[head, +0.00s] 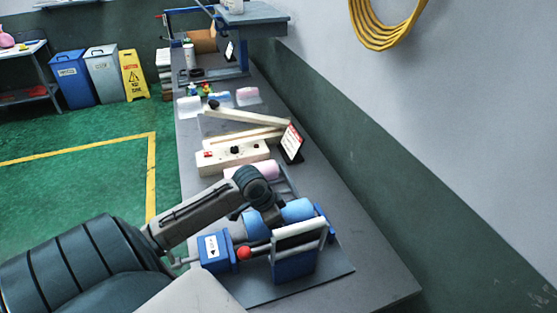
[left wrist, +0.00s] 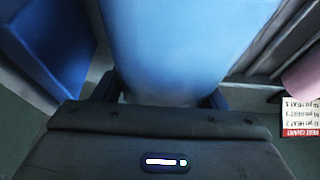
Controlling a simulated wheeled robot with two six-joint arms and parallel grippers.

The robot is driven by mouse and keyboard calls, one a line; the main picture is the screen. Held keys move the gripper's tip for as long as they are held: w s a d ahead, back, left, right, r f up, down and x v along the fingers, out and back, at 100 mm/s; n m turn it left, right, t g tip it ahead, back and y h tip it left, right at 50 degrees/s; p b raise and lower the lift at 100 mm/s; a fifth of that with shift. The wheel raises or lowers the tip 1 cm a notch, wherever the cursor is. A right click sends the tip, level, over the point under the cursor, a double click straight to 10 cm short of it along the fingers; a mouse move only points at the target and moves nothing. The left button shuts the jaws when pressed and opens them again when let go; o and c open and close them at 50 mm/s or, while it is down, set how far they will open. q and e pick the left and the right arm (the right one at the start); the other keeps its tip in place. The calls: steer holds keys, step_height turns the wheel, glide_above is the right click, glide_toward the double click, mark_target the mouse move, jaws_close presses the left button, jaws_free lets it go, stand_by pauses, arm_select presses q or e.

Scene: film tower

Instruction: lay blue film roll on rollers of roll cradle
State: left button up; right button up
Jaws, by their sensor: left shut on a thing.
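The blue film roll (head: 298,209) lies crosswise at the roll cradle, behind its pale front roller. It fills the left wrist view (left wrist: 185,45) between my two fingers. My left gripper (head: 266,217) reaches down onto the roll from above and is shut on it (left wrist: 162,98). The roll cradle (head: 294,266) has blue end plates and stands at the front of the bench. The arm and the front roller hide the underside of the roll, so I cannot tell whether it touches the rollers. My right gripper is not in view.
A blue box with a label (head: 214,252) and a red knob (head: 244,253) sit left of the cradle. A pink roll (head: 252,170) lies just behind. A cream sealer (head: 233,157) and a sign (head: 291,142) stand farther back. The bench's right strip is clear (head: 350,235).

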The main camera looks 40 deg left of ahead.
arm_select(q)
steer(key=shift+f+b, duration=0.6)
steer(key=shift+f, duration=0.5)
stand_by(0.4)
steer(key=o, duration=1.5)
steer(key=shift+s, duration=0.1)
steer(key=shift+s+a+r, duration=0.15)
steer(key=shift+r, duration=0.5)
steer(key=b+v, duration=0.1)
steer(key=v, duration=0.6)
steer(key=shift+s+r, duration=0.1)
steer(key=shift+v, duration=1.1)
